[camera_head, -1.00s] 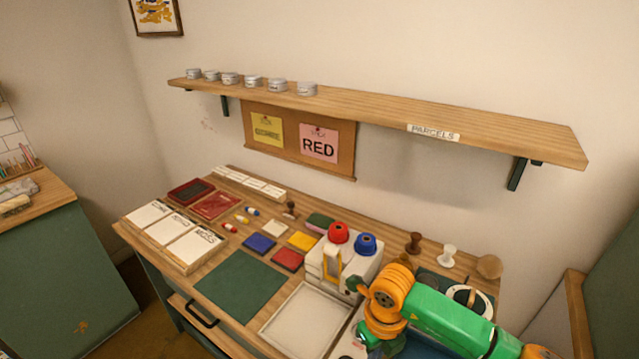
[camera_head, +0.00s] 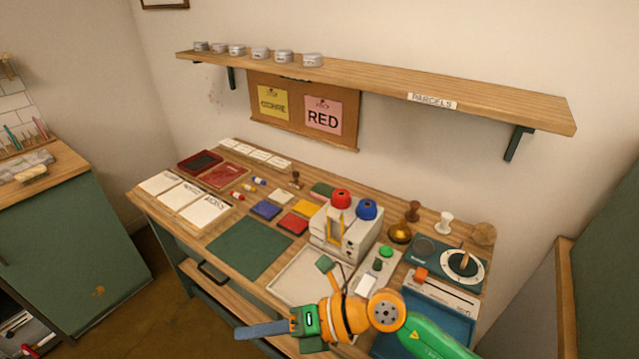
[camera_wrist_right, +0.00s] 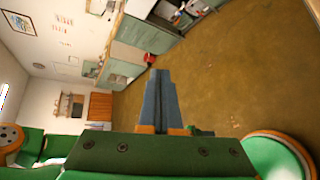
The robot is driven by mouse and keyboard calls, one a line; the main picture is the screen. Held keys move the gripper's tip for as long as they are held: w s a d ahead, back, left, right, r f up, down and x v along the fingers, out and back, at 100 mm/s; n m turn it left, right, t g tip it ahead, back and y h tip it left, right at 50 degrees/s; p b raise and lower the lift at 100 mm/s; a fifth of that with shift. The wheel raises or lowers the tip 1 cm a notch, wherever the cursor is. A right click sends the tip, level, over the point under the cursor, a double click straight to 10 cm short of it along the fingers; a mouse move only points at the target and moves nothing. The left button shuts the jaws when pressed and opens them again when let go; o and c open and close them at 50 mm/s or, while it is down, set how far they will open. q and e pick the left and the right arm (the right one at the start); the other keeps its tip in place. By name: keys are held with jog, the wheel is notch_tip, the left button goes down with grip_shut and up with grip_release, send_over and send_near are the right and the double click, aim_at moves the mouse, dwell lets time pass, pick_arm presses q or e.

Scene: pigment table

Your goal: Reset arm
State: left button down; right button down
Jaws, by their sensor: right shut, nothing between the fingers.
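My right arm comes in from the lower right in the head view, with a green link and an orange wrist. My right gripper (camera_head: 262,330) points left, past the front edge of the table (camera_head: 196,243). In the right wrist view the two blue-grey fingers (camera_wrist_right: 160,102) lie together, shut and empty, with the floor and room behind them. My left gripper is not in view.
A white tray (camera_head: 293,278) lies on the table behind my wrist. A white machine with a red knob (camera_head: 341,199) and a blue knob stands behind it. A green mat (camera_head: 248,247) lies left of the tray. Open floor (camera_head: 160,320) lies left of the gripper.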

jog(key=w+d+r+m+t+y, duration=0.2)
jog(key=w+r+m+t+y, duration=0.1)
jog(key=r+m+t, duration=0.3)
jog(key=w+d+r+m+t+y, duration=0.1)
jog(key=w+r+m+t+y, duration=0.15)
jog(key=r+m+t, duration=0.35)
jog(key=w+d+m+t+h, duration=0.5)
jog(key=d+m+t+h, duration=0.25)
jog(key=m, duration=0.35)
jog(key=d+f+m+g+h, duration=0.3)
jog(key=d+f+m+h, duration=0.7)
jog(key=d+m+h, duration=0.15)
jog(key=s+d+f+m+g, duration=0.25)
jog(key=s+f+g, duration=0.35)
jog(key=s+f, duration=0.3)
jog(key=s+d+f+m+g, duration=0.1)
jog(key=s+d+f+g, duration=0.2)
jog(key=s+f+g, duration=0.65)
jog(key=s+f+t, duration=0.1)
jog(key=s+f, duration=0.3)
jog(key=f, duration=1)
jog(key=s+d+f+g, duration=0.1)
jog(key=s+f, duration=1)
jog(key=s, duration=0.1)
jog(key=shift+s+d+f+b, duration=0.3)
jog(key=shift+s+f, duration=0.05)
